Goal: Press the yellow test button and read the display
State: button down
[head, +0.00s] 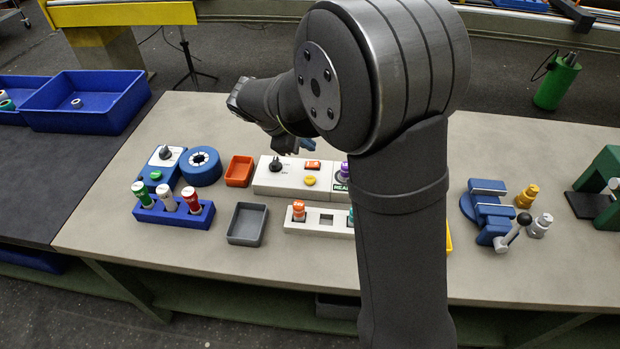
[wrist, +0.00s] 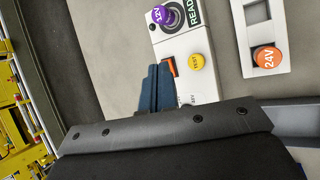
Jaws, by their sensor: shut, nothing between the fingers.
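The yellow test button (head: 310,181) sits on the light-coloured test unit (head: 262,183). In the wrist view, the button (wrist: 196,62) is marked TEST. The display (head: 341,187) is partly hidden by my arm in the head view. In the head view, the gripper (head: 290,146) shows just behind the unit, partly hidden by my arm.
A purple 12V plug (wrist: 163,15) stands on the unit near the display. A black knob (head: 276,163) is at its left. A white holder (head: 327,221) with an orange 24V plug (head: 298,209) lies in front. A grey tray (head: 247,224) and orange tray (head: 239,171) are nearby.

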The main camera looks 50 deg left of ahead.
aim_at(308, 180)
jog(key=shift+f, duration=4.4)
jog(key=shift+f, duration=0.4)
jog(key=shift+f, duration=0.5)
jog(key=shift+r, duration=0.95)
jog(key=shift+r, duration=2.45)
